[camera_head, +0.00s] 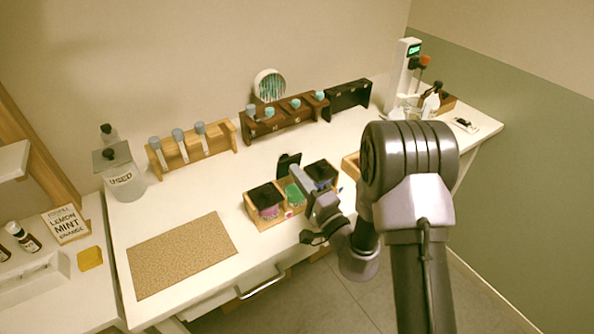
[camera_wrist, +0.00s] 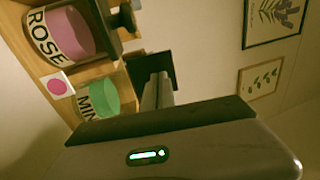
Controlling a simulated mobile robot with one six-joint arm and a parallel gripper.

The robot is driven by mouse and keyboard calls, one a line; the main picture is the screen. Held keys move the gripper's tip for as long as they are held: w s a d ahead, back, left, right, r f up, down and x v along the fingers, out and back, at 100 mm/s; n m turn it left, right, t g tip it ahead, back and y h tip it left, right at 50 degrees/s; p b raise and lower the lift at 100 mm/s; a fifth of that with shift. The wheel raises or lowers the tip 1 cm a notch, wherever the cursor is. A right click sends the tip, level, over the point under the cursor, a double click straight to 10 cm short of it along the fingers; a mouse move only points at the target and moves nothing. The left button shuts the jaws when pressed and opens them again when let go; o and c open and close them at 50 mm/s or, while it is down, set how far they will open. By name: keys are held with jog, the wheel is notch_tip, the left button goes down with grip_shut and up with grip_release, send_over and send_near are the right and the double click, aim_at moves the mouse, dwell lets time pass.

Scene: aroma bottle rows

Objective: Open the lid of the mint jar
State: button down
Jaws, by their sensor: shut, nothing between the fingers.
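The mint jar (camera_head: 293,194) is the middle of three jars in a wooden holder, and its green contents show. In the wrist view the mint jar (camera_wrist: 98,102) has part of its "MINT" label showing, partly hidden by my gripper's body. Its dark lid (camera_head: 288,163) stands raised at the back of the jar; it also shows in the wrist view (camera_wrist: 150,64).
The rose jar (camera_head: 266,200) on the left and a blue jar (camera_head: 321,173) on the right have dark lids down. A cork mat (camera_head: 182,255) lies left of the holder. Racks of vials (camera_head: 192,146) stand behind. The white table between is clear.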

jog(key=shift+w+a, duration=0.15)
jog(key=shift+w, duration=0.05)
jog(key=shift+r, duration=0.15)
jog(key=shift+r+p, duration=0.4)
jog(key=shift+p, duration=0.65)
jog(key=p, duration=0.1)
jog(key=g+p, duration=0.1)
jog(key=p, duration=0.1)
jog(key=shift+w+a+r+h, duration=0.1)
jog(key=shift+w+r+h, duration=0.15)
jog(key=shift+h, duration=0.15)
jog(key=shift+w+a+f+b, duration=0.2)
jog(key=shift+f+b, duration=0.05)
jog(key=shift+b, duration=0.2)
jog(key=shift+d, duration=0.15)
